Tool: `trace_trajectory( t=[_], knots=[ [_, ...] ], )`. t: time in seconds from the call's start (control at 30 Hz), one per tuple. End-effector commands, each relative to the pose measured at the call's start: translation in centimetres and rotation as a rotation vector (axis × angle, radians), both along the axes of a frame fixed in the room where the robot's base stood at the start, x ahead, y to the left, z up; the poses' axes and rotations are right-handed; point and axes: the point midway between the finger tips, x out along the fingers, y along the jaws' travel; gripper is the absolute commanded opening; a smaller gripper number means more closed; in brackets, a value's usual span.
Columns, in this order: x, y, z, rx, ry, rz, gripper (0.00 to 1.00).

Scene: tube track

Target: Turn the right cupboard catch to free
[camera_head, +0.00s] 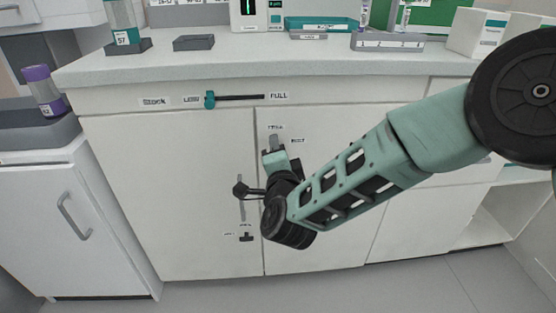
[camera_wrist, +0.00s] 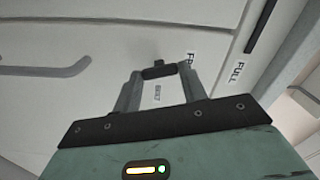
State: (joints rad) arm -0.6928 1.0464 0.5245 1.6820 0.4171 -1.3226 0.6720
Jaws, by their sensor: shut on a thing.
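The right cupboard catch (camera_wrist: 158,62) is a small dark piece on the white right cupboard door (camera_head: 330,180), near its top left corner. In the wrist view it sits between my gripper's fingertips (camera_wrist: 160,72), which hide part of it. A label reading FREE (camera_wrist: 190,64) is beside it, and a SHUT label (camera_wrist: 157,94) shows between the fingers. In the head view my gripper (camera_head: 273,146) reaches the door just under the FREE label (camera_head: 275,127), left of the SHUT label (camera_head: 298,140). It is shut on the catch. I cannot tell exactly which way the catch points.
A second dark catch (camera_head: 246,237) is low on the left cupboard door (camera_head: 180,180), below a grey vertical handle (camera_head: 241,205). A Stock slider with a teal knob (camera_head: 209,100) runs above the doors. The countertop (camera_head: 280,70) overhangs slightly and bears lab items.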

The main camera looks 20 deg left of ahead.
Motion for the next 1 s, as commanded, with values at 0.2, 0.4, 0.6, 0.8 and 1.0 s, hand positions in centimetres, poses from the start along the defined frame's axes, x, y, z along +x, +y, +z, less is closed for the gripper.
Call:
trace_trajectory(
  t=[0.2,0.4,0.6,0.8,1.0],
  knots=[
    [0.05,-0.06,-0.38,0.135,0.079,0.0,0.19],
    [0.02,-0.03,-0.28,0.217,0.128,0.0,0.19],
    [0.0,-0.01,-0.21,0.26,0.152,0.001,0.19],
    [-0.04,0.01,-0.14,0.273,0.16,0.001,0.19],
    [-0.04,0.01,-0.13,0.273,0.16,0.001,0.19]
  ],
)
